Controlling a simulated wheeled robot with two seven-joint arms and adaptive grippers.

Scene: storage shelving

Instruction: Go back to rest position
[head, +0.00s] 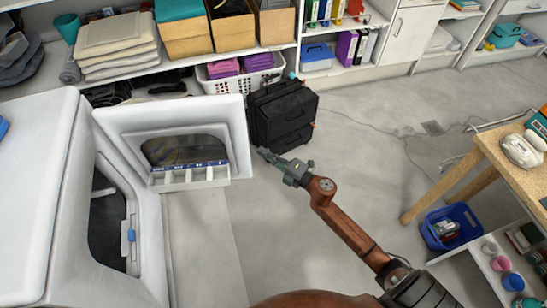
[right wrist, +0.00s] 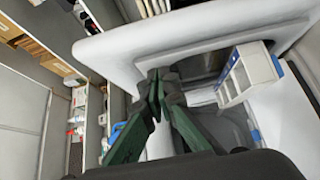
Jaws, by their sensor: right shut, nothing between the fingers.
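My right gripper (head: 267,156) reaches out over the floor in the middle of the head view, on its brown arm. Its green fingers (right wrist: 156,98) are closed together in the right wrist view, with nothing between them. In the head view its tips are beside the open white door (head: 240,135) of a large white appliance (head: 45,130), with a dark toolbox (head: 283,115) behind them. I cannot tell whether they touch anything. My left gripper is not in view.
The white door stands open and has a compartmented tray (head: 190,177) on it. Shelving (head: 175,62) with folded cloths and boxes lines the back. A wooden table (head: 480,150) and a blue bin (head: 452,228) stand at the right. The grey floor between is mostly clear.

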